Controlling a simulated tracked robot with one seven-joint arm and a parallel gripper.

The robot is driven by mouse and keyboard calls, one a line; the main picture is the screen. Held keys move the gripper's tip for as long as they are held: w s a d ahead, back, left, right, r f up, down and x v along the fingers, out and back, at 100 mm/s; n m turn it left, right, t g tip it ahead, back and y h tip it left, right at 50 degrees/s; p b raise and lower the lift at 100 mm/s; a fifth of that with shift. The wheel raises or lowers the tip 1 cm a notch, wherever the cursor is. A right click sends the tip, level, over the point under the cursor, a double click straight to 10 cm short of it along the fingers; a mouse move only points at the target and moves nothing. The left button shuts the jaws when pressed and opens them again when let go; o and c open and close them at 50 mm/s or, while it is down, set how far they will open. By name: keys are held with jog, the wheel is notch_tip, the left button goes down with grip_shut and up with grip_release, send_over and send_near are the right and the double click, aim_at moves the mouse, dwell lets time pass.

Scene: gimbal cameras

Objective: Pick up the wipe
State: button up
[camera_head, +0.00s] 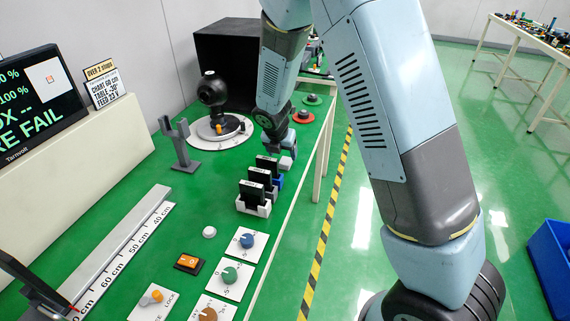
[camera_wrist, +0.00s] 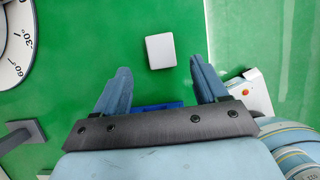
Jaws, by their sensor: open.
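The wipe appears to be the small pale square block on the green table; it shows whole in the wrist view (camera_wrist: 160,51), just beyond the fingertips and roughly centred between them. In the head view it is the light grey block (camera_head: 287,163) by the table's right edge, close to my gripper (camera_head: 280,148). In the wrist view my gripper (camera_wrist: 159,76) is open, with two blue-grey fingers spread apart and nothing held. The head view does not show clearly how high the fingers are above the table.
A black camera on a round dial (camera_head: 218,127) and a grey forked post (camera_head: 180,145) stand to the left. The table's right edge is near. Green surface around the block is mostly clear.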

aim_at(285, 161)
jog(key=shift+x, duration=2.7)
jog(key=shift+s, duration=0.1)
jog(key=shift+c, duration=0.2)
jog(key=c, duration=1.1)
